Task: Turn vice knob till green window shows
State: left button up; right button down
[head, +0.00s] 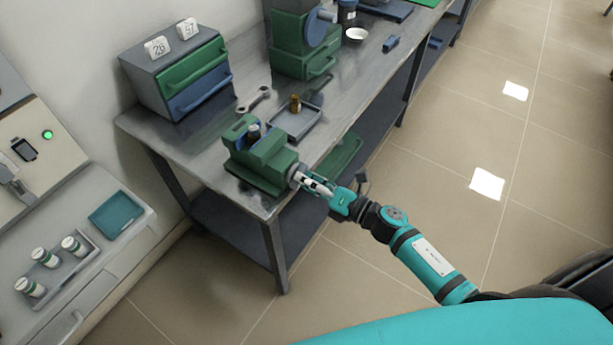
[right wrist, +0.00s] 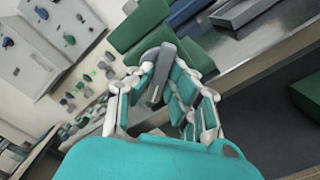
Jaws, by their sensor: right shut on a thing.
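The green vice (head: 262,165) stands at the near corner of the metal workbench. It also shows at the top of the right wrist view (right wrist: 135,25). A dark cylindrical piece (head: 254,132) sits at the vice's top. My right gripper (head: 303,178) is at the vice's right end, shut on the grey knob (right wrist: 155,72). In the right wrist view the knob lies between its fingers, and the fingers and palm cover part of it. I cannot make out a green window on the vice. My left gripper is not in view.
On the workbench (head: 222,146) are a drawer cabinet (head: 160,90), a wrench (head: 254,98), a grey tray (head: 302,127) with a small brass piece (head: 295,103), and a green machine (head: 291,45). A white counter (head: 125,235) with several jars stands at left. Open floor lies right.

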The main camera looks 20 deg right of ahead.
jog(key=m+p, duration=0.5)
jog(key=m, duration=2.8)
jog(key=shift+p, duration=0.35)
jog(key=shift+m, duration=0.4)
jog(key=c, duration=1.3)
grip_release()
